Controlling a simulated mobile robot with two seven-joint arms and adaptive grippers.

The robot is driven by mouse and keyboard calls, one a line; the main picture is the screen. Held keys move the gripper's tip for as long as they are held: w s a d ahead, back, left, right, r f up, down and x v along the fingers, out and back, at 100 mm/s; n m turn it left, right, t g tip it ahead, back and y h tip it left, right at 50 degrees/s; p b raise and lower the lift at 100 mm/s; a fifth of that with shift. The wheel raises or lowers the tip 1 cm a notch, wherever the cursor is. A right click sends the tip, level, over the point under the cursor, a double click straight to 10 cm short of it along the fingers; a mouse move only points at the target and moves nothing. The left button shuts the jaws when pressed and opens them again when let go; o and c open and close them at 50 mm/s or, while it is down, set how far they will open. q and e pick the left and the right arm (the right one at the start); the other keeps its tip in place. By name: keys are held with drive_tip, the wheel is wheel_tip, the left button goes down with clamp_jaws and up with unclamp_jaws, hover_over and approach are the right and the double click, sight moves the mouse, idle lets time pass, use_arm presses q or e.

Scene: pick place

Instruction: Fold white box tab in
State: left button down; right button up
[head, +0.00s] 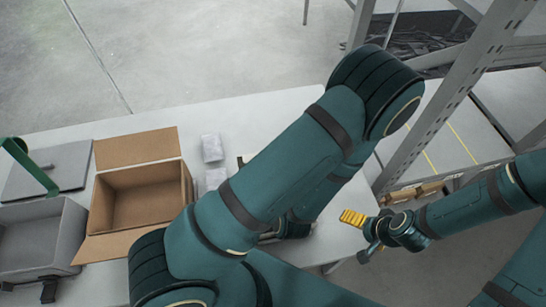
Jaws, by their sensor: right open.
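A brown cardboard box (137,196) stands on the white table (235,120), with one flap raised at the back and one folded out at the front. No clearly white box with a tab shows; a small pale edge beside my large arm is mostly hidden. My right gripper (362,237) is open and empty near the table's right edge, with a yellow ridged finger pad showing. It is well apart from the cardboard box. My left arm crosses the middle of the view and covers part of the table. I cannot make out the left gripper.
Two pale wrapped packs (212,148) lie right of the cardboard box. A grey bin (40,240) and a grey flat panel (60,168) are at the left. A metal shelf rack (440,110) stands close to the table's right side.

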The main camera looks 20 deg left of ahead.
use_arm(q)
drive_tip(key=c, duration=1.2)
unclamp_jaws()
